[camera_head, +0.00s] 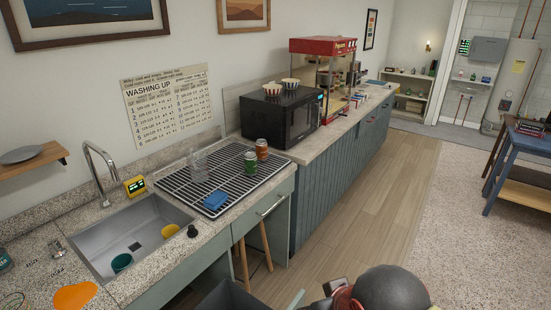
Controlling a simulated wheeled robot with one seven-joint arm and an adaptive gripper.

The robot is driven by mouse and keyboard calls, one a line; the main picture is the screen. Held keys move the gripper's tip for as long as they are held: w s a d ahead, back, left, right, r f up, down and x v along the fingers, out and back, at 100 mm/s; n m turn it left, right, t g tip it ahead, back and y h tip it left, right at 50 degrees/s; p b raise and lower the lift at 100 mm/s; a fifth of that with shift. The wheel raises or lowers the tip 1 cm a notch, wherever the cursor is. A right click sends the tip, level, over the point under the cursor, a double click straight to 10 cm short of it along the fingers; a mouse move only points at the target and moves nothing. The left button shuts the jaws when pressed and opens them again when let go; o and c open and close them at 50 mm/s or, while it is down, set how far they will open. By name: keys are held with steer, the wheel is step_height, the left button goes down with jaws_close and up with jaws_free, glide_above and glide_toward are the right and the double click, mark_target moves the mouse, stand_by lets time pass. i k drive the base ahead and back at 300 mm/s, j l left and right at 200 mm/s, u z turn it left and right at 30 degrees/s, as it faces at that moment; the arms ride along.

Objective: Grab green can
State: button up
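The green can (250,163) stands upright on the black wire drying rack (188,191) on the counter, near the rack's back right part. An orange-red can (262,149) stands close beside it, a little behind and to the right. Parts of my own arm show at the bottom edge, right of centre, well below and apart from the cans. The fingers of my gripper cannot be made out.
On the rack are a blue sponge-like block (215,199) and clear glasses (199,165). The sink (135,239) and curved tap (98,172) lie left. A black microwave (282,116) stands behind the cans. The wooden floor (355,215) right of the counter is clear.

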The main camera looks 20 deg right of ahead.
mark_target(250, 157)
steer(key=i+l+z, duration=0.3)
steer(key=z, duration=0.2)
steer(key=i+l+z, duration=0.25)
steer(key=i+z, duration=0.25)
steer(key=i+l+z, duration=0.1)
steer(key=i+z, duration=0.2)
steer(key=z, duration=0.2)
steer(key=i+u, duration=0.2)
steer(key=i, duration=0.25)
steer(key=i+l+u, duration=0.2)
steer(key=i, duration=0.3)
steer(key=i+u, duration=0.15)
steer(key=u, duration=0.25)
steer(key=i+u, duration=0.15)
steer(key=u, duration=0.25)
steer(key=i+u, duration=0.15)
steer(key=u, duration=0.3)
steer(key=i+l+u, duration=0.15)
steer(key=u, duration=0.25)
steer(key=i+l+u, duration=0.1)
steer(key=u, duration=0.3)
steer(key=i+l+u, duration=0.1)
steer(key=u, duration=0.35)
steer(key=i+l+u, duration=0.2)
steer(key=u, duration=0.3)
steer(key=i+l+u, duration=0.25)
steer(key=u, duration=0.2)
